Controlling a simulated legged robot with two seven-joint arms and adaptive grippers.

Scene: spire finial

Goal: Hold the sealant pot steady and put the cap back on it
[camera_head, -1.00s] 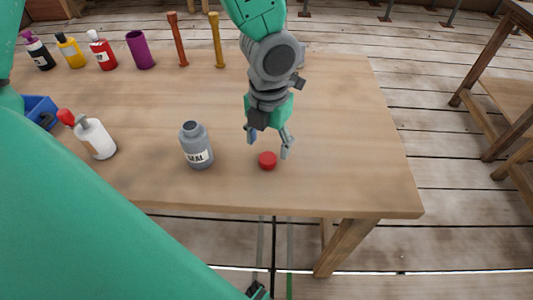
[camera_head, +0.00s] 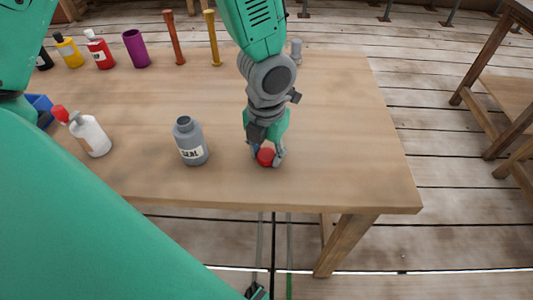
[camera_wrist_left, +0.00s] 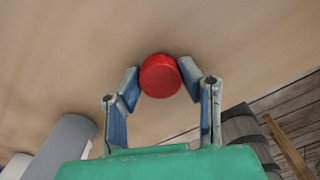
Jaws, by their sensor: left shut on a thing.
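The grey sealant pot (camera_head: 190,143) stands upright on the table with a white label and an uncapped dark mouth. The red cap (camera_head: 266,157) is on the table to the right of the pot. My left gripper (camera_head: 267,158) reaches down from above and is shut on the cap, clear of the pot. In the left wrist view the cap (camera_wrist_left: 160,75) sits between the two fingertips. A grey rounded shape at that view's lower left seems to be the pot (camera_wrist_left: 62,145), partly cut off. My right gripper does not show.
The wooden table (camera_head: 340,150) is bare on the right and along its front edge. Bottles, a purple cup (camera_head: 136,49) and two upright sticks line the back.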

